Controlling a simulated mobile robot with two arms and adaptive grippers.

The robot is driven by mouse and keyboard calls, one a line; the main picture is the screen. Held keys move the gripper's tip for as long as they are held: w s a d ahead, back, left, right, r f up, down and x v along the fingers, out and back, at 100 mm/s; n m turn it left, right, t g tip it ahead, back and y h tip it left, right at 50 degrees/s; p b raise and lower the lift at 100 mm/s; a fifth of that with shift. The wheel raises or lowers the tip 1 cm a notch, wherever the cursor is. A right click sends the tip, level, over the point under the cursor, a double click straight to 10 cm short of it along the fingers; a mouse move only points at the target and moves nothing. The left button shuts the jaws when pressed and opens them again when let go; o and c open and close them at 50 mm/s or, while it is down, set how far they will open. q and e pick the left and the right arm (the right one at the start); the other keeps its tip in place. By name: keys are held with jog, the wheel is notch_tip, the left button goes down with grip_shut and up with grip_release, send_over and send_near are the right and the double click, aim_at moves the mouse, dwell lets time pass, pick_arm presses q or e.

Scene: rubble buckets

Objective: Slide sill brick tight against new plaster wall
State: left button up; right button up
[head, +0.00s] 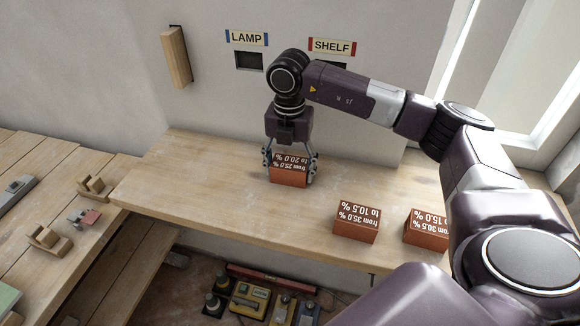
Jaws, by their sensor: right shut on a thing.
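An orange-red brick (288,178) with white upside-down lettering, "from 25.0 % to 20.0 %", stands on the wooden sill board (190,185). My right gripper (289,166) reaches down from above and is shut on this brick, a finger at each side. The pale plaster wall (215,105) rises behind the board. The arm partly hides the space between brick and wall, so I cannot tell whether they touch. Two more bricks stand to the right on the board: one reads "from 35.0 % to 10.5 %" (356,225), the other "from 30.5 % to 15.0 %" (425,232). My left gripper is not in view.
LAMP (246,38) and SHELF (332,46) signs hang above dark wall openings. A wooden block (177,57) juts from the wall. Wooden tools lie on the left bench (105,230). Tools and boxes (250,299) sit below the board's front edge. The board's left part is clear.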

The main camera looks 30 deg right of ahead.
aim_at(289, 164)
jog(key=shift+m, duration=0.3)
jog(key=o, duration=1.4)
notch_tip(289, 164, up, 12)
